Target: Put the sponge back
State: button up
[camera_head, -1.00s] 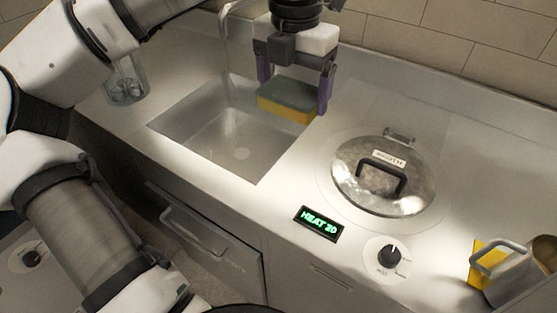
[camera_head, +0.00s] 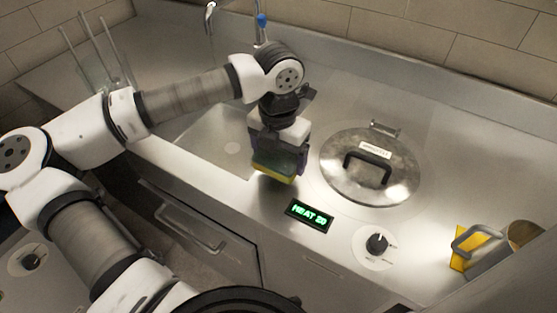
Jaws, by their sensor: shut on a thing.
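The sponge (camera_head: 273,166), green above and yellow below, is held between the purple fingers of my gripper (camera_head: 277,156). My gripper points down and is shut on it. The sponge is over the counter's front strip, by the right front corner of the sink (camera_head: 213,140), left of the round lidded well. I cannot tell whether the sponge touches the counter. My arm reaches over the sink and hides part of it.
A metal lid (camera_head: 397,184) with a black handle covers the well. A green-lit display (camera_head: 310,214) and a black knob (camera_head: 377,243) lie in front. A yellow thing (camera_head: 460,246) and a metal jug (camera_head: 487,252) stand at the right. A tap (camera_head: 211,17) is behind the sink.

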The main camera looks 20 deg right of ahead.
aim_at(278, 156)
jog(key=shift+f, duration=1.5)
jog(key=shift+f, duration=0.2)
jog(key=o, duration=0.8)
jog(key=shift+r, duration=0.1)
notch_tip(278, 156, up, 12)
jog(key=shift+r+b, duration=0.1)
jog(key=shift+b, duration=0.8)
